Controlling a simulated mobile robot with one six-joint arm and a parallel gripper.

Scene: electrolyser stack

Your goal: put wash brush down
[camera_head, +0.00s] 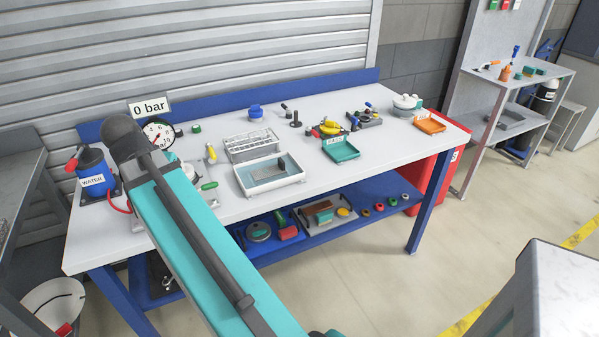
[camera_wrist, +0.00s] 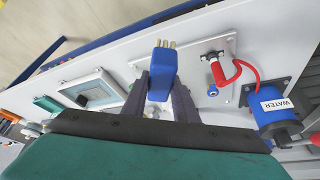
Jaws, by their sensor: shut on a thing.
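The wash brush (camera_wrist: 163,70) shows in the wrist view with a blue body and short tan bristles pointing to the top of the picture. My gripper (camera_wrist: 168,92) is shut on it, with a dark finger on each side. The brush appears above the white bench top (camera_head: 340,185); the exact height cannot be told. In the head view my teal arm hides the gripper and the brush. The white wash basin (camera_head: 270,177) with a grey plate in it stands near the bench's front edge; it also shows in the wrist view (camera_wrist: 92,90).
A blue water container (camera_head: 93,170) stands at the bench's left end, near a pressure gauge (camera_head: 159,133) reading 0 bar. A metal rack (camera_head: 252,146) stands behind the basin. A teal tray (camera_head: 341,150) and an orange tray (camera_head: 430,125) lie to the right. Bare bench shows between them.

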